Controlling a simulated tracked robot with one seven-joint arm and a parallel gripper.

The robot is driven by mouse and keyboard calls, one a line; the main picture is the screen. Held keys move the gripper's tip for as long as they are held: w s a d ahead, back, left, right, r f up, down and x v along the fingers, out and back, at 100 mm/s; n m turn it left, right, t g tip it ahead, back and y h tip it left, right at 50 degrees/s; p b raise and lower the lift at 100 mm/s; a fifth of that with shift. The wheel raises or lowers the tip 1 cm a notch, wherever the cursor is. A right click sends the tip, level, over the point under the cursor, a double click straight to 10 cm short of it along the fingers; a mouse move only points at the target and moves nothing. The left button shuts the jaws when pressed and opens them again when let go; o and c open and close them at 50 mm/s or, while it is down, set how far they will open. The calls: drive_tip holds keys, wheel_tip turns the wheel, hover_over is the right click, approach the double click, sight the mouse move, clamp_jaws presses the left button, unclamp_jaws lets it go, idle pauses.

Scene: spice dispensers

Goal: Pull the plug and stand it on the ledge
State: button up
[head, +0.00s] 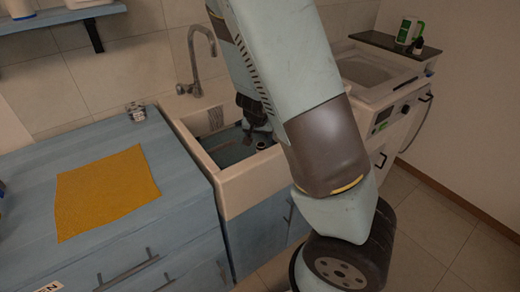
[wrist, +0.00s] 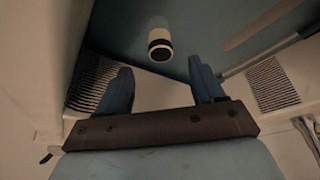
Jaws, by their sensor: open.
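The plug (wrist: 160,46), a small white cylinder with a dark band and dark end, stands in the teal-coloured bottom of the sink (head: 189,147). In the head view a small pale and dark thing (head: 262,146) beside my gripper looks like the plug. My gripper (wrist: 161,68) is open and empty, reaching down into the basin. In the wrist view the plug lies beyond the fingertips, roughly centred between them and apart from both. Ribbed ledge patches show at left (wrist: 92,84) and right (wrist: 272,84); I cannot tell which ledge is meant.
A curved tap (head: 197,60) rises behind the sink. The basin walls stand close around my gripper. A blue counter (head: 187,200) at left bears an orange cloth (head: 105,192) and a small jar (head: 135,112). A white machine (head: 385,125) stands at right.

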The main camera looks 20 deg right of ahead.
sight(261, 143)
drive_tip(key=shift+x, duration=4.85)
drive_tip(key=c, duration=1)
drive_tip(key=o, duration=0.4)
drive_tip(key=c, duration=0.4)
drive_tip(key=shift+w+r, duration=0.1)
drive_tip(key=shift+r, duration=1.55)
drive_tip(key=shift+r, duration=1.85)
